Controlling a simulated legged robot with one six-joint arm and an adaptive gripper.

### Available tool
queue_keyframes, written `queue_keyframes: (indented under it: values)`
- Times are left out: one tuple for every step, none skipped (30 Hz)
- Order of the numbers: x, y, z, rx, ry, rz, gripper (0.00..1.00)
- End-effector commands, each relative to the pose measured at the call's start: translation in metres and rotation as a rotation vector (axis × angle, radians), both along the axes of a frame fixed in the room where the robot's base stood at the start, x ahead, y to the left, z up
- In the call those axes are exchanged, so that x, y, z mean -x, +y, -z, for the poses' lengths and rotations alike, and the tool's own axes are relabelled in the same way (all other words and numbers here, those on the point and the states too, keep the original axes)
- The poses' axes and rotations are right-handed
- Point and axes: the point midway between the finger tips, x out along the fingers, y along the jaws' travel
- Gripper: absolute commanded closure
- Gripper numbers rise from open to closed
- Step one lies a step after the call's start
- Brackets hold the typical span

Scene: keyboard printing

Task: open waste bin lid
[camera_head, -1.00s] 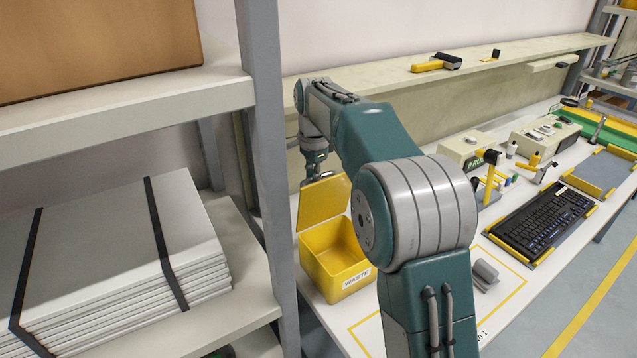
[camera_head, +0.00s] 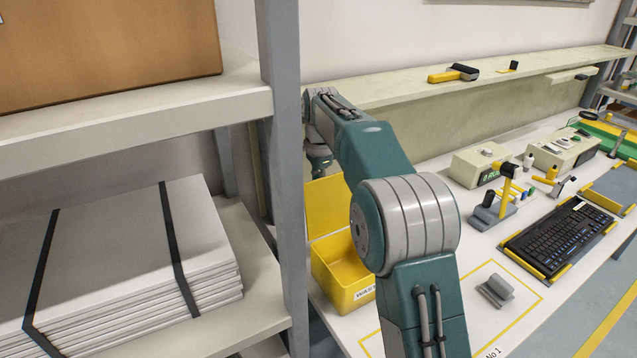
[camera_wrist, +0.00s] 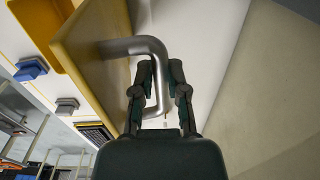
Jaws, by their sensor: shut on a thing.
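The yellow waste bin (camera_head: 333,299) stands on the white table, partly hidden by my arm and the grey shelf post. Its front label is partly covered by my arm. The yellow lid (camera_head: 325,208) stands up at the bin's back edge, and the bin's inside is visible. In the wrist view the lid (camera_wrist: 91,52) is a yellow panel with a bent metal handle (camera_wrist: 133,46). My gripper (camera_wrist: 159,72) is shut on this handle. In the head view my gripper (camera_head: 319,162) is small above the lid, partly hidden by my arm.
A grey shelf post (camera_head: 284,150) stands close left of the bin. Stacked white boards (camera_head: 130,260) and a cardboard box (camera_head: 110,50) fill the shelves. A keyboard (camera_head: 560,237) and a grey metal piece (camera_head: 495,290) lie right of my arm. A pale wall ledge (camera_head: 400,93) runs behind.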

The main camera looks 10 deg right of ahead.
Motion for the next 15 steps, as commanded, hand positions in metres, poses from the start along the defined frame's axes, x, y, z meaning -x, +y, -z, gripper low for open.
queue_keyframes:
  values:
    - [-0.001, 0.0009, -0.0045, -0.003, -0.012, -0.002, 1.0]
    - [-0.001, 0.0009, -0.0046, -0.003, -0.012, -0.002, 1.0]
    - [-0.001, 0.0009, -0.0049, -0.003, -0.012, -0.002, 0.77]
    - [-0.0009, 0.0008, -0.005, -0.003, -0.012, -0.002, 0.63]
    - [-0.0008, 0.0008, -0.005, -0.003, -0.012, -0.001, 0.5]
    - [-0.0007, 0.0007, -0.0047, -0.002, -0.011, -0.001, 0.47]
    - [-0.0008, 0.0006, -0.0043, -0.002, -0.011, -0.001, 0.47]
    - [-0.0009, 0.0006, -0.0039, -0.002, -0.01, -0.001, 0.47]
    - [-0.0009, 0.0005, -0.0035, -0.002, -0.009, -0.001, 0.47]
    - [-0.0009, 0.0005, -0.0032, -0.001, -0.008, -0.001, 0.47]
    - [-0.0009, 0.0004, -0.003, -0.001, -0.008, -0.001, 0.47]
    - [-0.0008, 0.0003, -0.0027, -0.001, -0.007, -0.001, 0.47]
    - [-0.0008, 0.0002, -0.0026, -0.002, -0.007, -0.001, 0.47]
    - [-0.0008, 0.0002, -0.0025, -0.002, -0.007, 0.0, 0.47]
    - [-0.0008, 0.0002, -0.0025, -0.001, -0.006, 0.0, 0.47]
